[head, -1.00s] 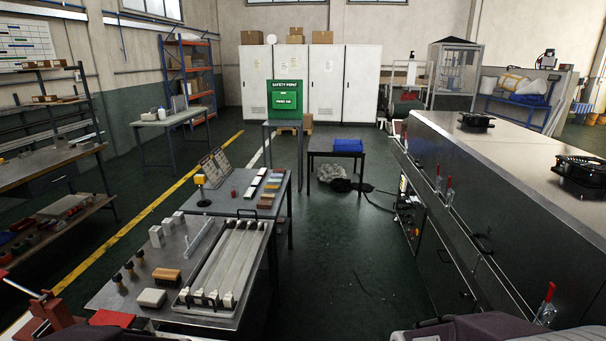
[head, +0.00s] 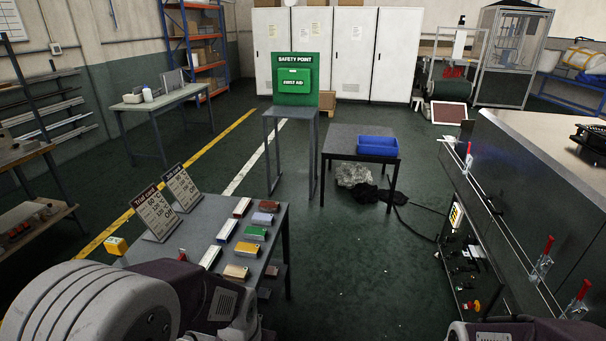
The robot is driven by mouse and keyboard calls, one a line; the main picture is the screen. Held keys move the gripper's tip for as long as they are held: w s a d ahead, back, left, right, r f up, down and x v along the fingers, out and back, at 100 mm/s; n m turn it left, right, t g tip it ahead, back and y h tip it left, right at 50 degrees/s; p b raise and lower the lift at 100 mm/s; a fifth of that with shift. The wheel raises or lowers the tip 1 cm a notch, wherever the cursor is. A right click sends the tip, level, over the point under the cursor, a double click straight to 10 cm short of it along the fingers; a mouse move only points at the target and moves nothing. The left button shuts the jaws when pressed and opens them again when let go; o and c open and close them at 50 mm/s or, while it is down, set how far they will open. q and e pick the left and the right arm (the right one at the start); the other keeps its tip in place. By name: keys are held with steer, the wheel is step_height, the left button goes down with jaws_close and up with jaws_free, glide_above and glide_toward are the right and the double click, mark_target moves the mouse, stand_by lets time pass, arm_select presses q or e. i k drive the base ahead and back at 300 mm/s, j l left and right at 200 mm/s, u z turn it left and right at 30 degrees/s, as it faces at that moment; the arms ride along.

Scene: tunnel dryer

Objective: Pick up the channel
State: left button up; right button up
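I cannot make out the channel for certain in the head view now. Parts of my arms fill the lower left and lower right corners. Neither gripper is in view.
Two sign boards (head: 155,213) and a yellow box (head: 116,246) stand on the grey table. Behind are a green first-aid box (head: 296,80) on a stand and a dark table with a blue bin (head: 377,145). The dryer (head: 560,190) runs along the right. Open floor lies between.

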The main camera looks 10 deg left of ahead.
mark_target(264, 206)
steer(key=i+u, duration=0.35)
steer(key=i+l+u, duration=0.25)
steer(key=i+u, duration=0.15)
steer(key=i+l+u, duration=0.95)
steer(key=l+u, duration=0.15)
steer(key=i+l+u, duration=0.15)
steer(key=l+u, duration=0.25)
steer(key=i+l+u, duration=0.1)
steer(key=l+u, duration=0.25)
steer(key=l, duration=0.3)
steer(key=l+u, duration=0.35)
steer(key=l, duration=0.2)
